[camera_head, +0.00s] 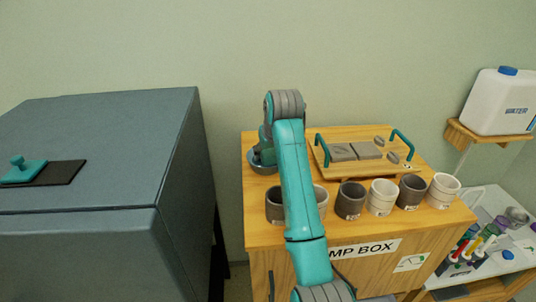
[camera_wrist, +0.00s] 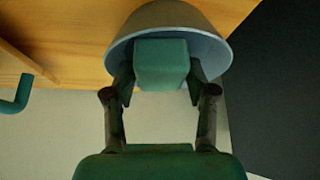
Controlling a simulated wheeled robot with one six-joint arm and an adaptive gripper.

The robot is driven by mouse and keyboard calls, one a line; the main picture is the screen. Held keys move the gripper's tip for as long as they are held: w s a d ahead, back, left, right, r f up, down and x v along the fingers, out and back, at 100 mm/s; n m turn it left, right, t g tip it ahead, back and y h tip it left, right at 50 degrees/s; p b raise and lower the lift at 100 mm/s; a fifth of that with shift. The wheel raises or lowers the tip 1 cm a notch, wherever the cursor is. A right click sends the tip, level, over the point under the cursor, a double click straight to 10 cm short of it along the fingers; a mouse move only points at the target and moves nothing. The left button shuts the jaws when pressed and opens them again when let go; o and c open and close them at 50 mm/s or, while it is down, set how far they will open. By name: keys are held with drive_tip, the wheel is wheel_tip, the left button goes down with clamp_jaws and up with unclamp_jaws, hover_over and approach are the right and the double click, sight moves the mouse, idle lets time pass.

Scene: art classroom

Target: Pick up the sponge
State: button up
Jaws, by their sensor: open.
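A teal block, which looks like the sponge (camera_wrist: 161,62), sits in a grey-blue bowl (camera_wrist: 213,45) in the wrist view. My gripper (camera_wrist: 160,82) is open, with one finger on each side of the sponge. I cannot tell whether the fingers touch it. In the head view the bowl (camera_head: 257,166) is at the left end of the wooden box top, partly hidden by my arm and gripper. The sponge cannot be made out clearly there.
Several grey and white cups (camera_head: 382,197) line the front of the wooden box (camera_head: 262,238). A wooden tray (camera_head: 378,166) with teal handles lies behind them. A dark cabinet (camera_head: 100,140) stands left, across a gap. A water jug (camera_head: 500,102) sits on a right shelf.

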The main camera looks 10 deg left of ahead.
sight(268, 151)
drive_tip(key=c, duration=0.6)
wheel_tip(268, 151, up, 10)
idle(0.4)
